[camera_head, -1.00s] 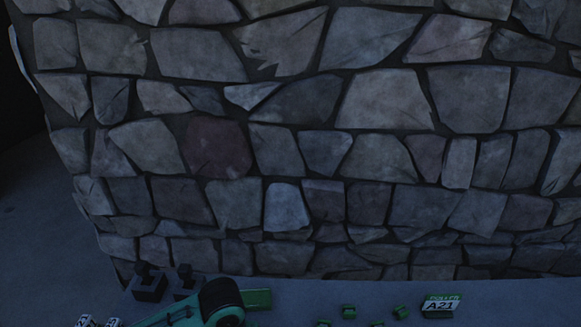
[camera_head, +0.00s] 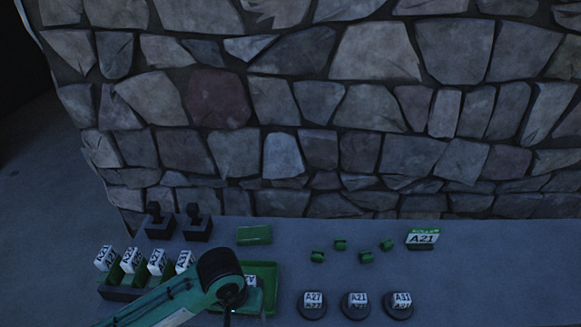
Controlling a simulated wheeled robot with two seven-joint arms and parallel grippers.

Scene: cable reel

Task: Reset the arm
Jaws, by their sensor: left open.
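My left arm comes in from the bottom left, green with a black joint. My left gripper (camera_head: 231,302) hangs dark below that joint, in front of the green tray (camera_head: 267,285), and it is open. I see nothing held in it, though its fingers are small and dark. My right gripper is not in view. A black and green rack (camera_head: 118,293) at the left holds several white-labelled pieces (camera_head: 156,262). Three dark round reels (camera_head: 354,310), labelled A27, A21 and A31, stand in a row to the right of the tray.
Two black stands (camera_head: 196,228) and a flat green box (camera_head: 254,235) are near the stone wall (camera_head: 330,150). Several small green pieces (camera_head: 364,257) lie right of centre. An A21 sign (camera_head: 422,238) stands farther right. The table's right side is bare.

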